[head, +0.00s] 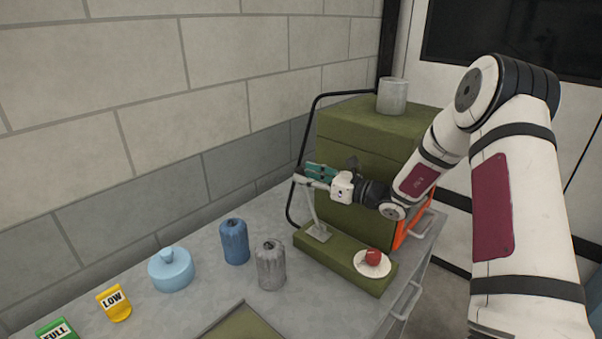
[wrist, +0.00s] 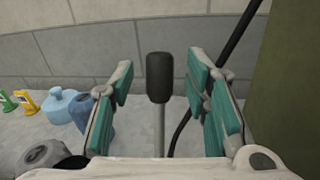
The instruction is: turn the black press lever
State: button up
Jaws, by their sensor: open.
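The press lever has a black grip (wrist: 159,77) on a thin grey shaft (wrist: 159,130). In the head view its shaft (head: 311,209) rises from a green base plate (head: 343,263), with its upper end hidden by my gripper (head: 308,175). In the wrist view my gripper (wrist: 160,72) is open, with teal-padded fingers to the left and right of the black grip. Gaps show on both sides, so neither finger appears to touch it. How deep the grip lies between the fingers is hard to tell.
A red ball (head: 373,257) sits on a white disc on the base plate. A green box (head: 362,143) with a grey cup (head: 392,96) stands behind. A black tube (head: 290,200) loops beside it. Blue (head: 234,242) and grey canisters (head: 270,264) stand left.

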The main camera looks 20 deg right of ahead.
jog(key=shift+x, duration=1.3)
jog(key=shift+c, duration=0.6)
grip_shut()
jog(key=s+d+r+n+t+y, duration=0.1)
jog(key=s+d+t+y, duration=0.2)
jog(key=s, duration=0.4)
jog(key=shift+s+d+n+t+y, duration=0.3)
jog(key=shift+s+d+t+y, duration=0.1)
jog(key=shift+d+y, duration=0.6)
jog(key=shift+r, duration=0.15)
